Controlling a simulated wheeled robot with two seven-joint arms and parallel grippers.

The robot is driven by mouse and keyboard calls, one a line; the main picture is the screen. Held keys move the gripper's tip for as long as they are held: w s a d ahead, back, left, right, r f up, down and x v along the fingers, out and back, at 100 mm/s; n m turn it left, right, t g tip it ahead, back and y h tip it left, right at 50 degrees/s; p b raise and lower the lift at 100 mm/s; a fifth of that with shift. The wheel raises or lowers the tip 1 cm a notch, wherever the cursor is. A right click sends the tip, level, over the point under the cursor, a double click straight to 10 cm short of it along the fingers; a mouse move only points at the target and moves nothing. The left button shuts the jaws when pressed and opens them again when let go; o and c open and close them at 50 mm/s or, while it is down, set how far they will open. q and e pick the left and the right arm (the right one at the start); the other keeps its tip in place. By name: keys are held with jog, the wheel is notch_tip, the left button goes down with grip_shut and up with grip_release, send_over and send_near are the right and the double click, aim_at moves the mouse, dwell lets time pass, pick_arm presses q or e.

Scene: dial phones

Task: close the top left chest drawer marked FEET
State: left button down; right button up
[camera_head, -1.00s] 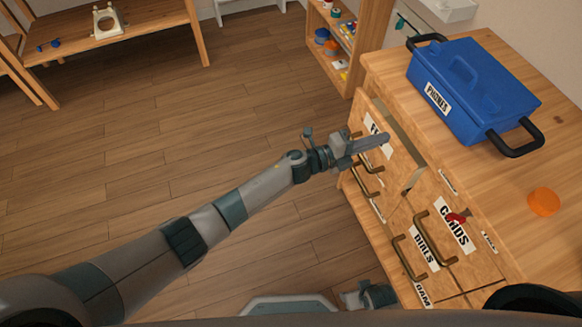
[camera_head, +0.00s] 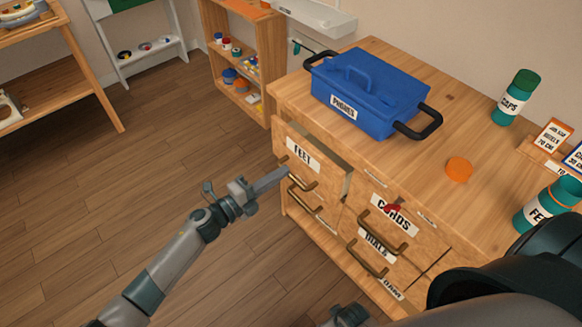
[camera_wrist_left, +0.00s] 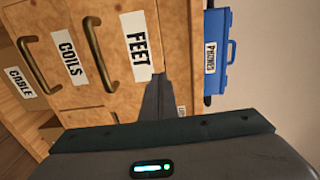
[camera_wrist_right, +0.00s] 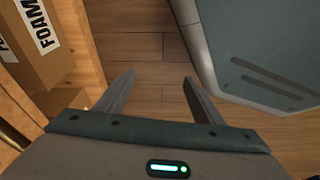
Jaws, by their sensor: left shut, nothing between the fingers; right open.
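The FEET drawer (camera_head: 325,183) is the top left drawer of the wooden chest and stands partly pulled out, its side and top gap showing. Its white label and brass handle face me. My left gripper (camera_head: 284,173) is shut and empty, its fingertips at the drawer's front near the left end of the handle. In the left wrist view the closed fingers (camera_wrist_left: 158,80) point at the FEET drawer front (camera_wrist_left: 122,20), beside the label's end; whether they touch it I cannot tell. My right gripper (camera_wrist_right: 158,76) is open and empty, low above the floor beside the chest.
A blue PHONES box (camera_head: 370,95) stands on the chest top. An orange disc (camera_head: 459,169) and green containers are to its right. Open floor (camera_head: 150,170) lies left of the chest.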

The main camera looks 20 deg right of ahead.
pick_arm(q)
jog(key=v, duration=0.5)
jog(key=shift+s+r, duration=0.1)
jog(key=shift+s, duration=0.05)
pick_arm(e)
jog(key=shift+w+r, duration=0.55)
jog(key=shift+c, duration=0.6)
